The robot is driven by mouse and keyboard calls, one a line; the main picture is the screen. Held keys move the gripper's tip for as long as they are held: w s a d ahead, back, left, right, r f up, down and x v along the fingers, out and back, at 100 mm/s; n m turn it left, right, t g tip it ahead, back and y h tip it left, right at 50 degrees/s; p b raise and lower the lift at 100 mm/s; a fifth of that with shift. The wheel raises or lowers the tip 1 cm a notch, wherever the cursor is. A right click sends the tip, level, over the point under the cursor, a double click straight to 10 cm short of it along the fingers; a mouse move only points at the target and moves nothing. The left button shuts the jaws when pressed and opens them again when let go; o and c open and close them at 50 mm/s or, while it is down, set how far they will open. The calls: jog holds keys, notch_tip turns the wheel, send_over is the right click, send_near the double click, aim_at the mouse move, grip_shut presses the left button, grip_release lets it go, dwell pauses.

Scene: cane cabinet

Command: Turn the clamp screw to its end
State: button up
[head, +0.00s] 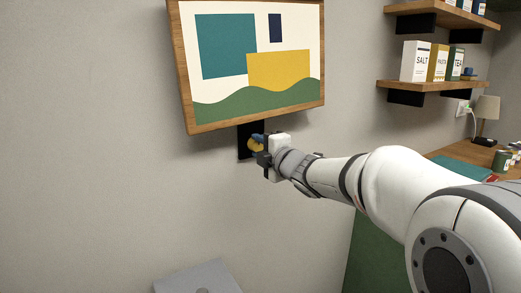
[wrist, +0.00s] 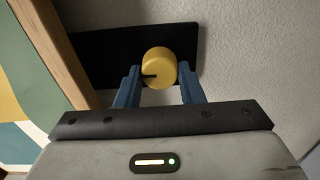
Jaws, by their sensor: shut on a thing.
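In the head view the yellow knob (head: 253,146) shows partly, just below the framed picture. My gripper (wrist: 160,82) has its two blue fingers on either side of the knob and is shut on it. In the head view my gripper (head: 258,145) reaches the plate from the right. The back of the knob is hidden.
The wooden-framed picture (head: 187,105) hangs right above the plate, close to my gripper. Two shelves (head: 450,86) with boxes are at the upper right. A desk (head: 460,153) with a lamp (head: 486,108) is at the right. A grey object (head: 195,277) stands low in front.

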jog(key=o, duration=1)
jog(key=shift+p+v, duration=0.4)
jog(key=shift+v, duration=3.5)
